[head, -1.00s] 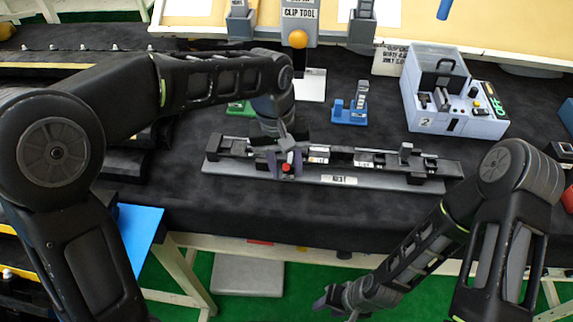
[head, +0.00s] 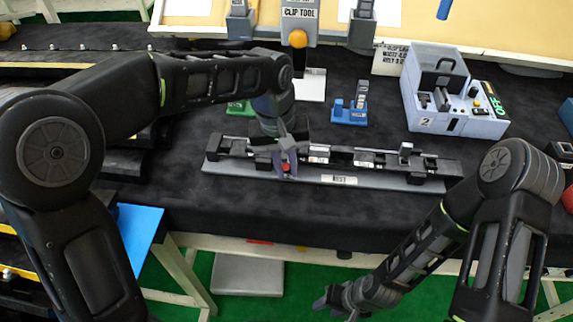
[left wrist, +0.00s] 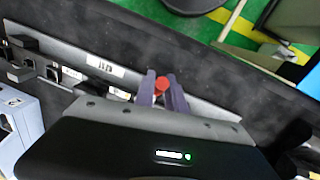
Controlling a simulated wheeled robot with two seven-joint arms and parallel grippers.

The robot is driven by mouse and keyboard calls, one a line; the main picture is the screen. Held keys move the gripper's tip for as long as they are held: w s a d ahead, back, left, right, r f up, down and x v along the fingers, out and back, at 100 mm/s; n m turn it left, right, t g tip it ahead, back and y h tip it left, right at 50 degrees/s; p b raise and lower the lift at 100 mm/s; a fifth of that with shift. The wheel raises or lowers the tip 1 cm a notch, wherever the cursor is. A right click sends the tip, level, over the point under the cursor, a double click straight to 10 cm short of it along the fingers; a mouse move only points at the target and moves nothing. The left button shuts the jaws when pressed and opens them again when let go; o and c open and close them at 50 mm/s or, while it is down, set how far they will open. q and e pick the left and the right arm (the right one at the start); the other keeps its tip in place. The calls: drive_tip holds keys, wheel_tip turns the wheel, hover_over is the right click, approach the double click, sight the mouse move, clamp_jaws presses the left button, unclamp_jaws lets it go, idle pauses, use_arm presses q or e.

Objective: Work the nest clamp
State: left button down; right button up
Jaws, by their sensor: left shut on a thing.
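The nest (head: 390,182) is a long grey base with black blocks along it and a white label, lying on the dark table. A red clamp knob (left wrist: 161,84) shows between the fingers of my left gripper (left wrist: 162,88) in the left wrist view. In the head view my left gripper (head: 286,170) is over the left half of the nest, shut on the knob, which is mostly hidden there. The rest of the clamp is hidden by the gripper. My right gripper (head: 335,303) is low at the front, away from the nest; its finger opening is unclear.
A grey-blue box (head: 452,105) with a lit green display stands at the back right. A blue stand (head: 350,112) and a clip tool (head: 299,40) with an orange ball are behind the nest. The table in front of the nest is clear.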

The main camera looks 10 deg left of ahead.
idle(0.7)
use_arm(q)
drive_tip(key=shift+s+f+t+b, duration=0.1)
drive_tip(key=shift+f+t+b, duration=0.2)
drive_tip(key=shift+b, duration=0.55)
drive_tip(key=f+t+b, duration=0.1)
drive_tip(key=t+b, duration=0.1)
drive_tip(key=b, duration=0.4)
drive_tip(key=s+f+t+b, duration=0.1)
drive_tip(key=t+b, duration=0.1)
drive_tip(key=b, duration=0.4)
drive_tip(key=s+f+t+b, duration=0.1)
drive_tip(key=t+b, duration=0.1)
drive_tip(key=b, duration=0.4)
drive_tip(key=shift+s+f, duration=0.1)
drive_tip(key=shift+f, duration=0.2)
drive_tip(key=shift+r+m+b, duration=0.1)
drive_tip(key=shift+m+b, duration=0.2)
drive_tip(key=shift+b, duration=0.25)
drive_tip(key=shift+r, duration=0.1)
drive_tip(key=c, duration=1.4)
unclamp_jaws()
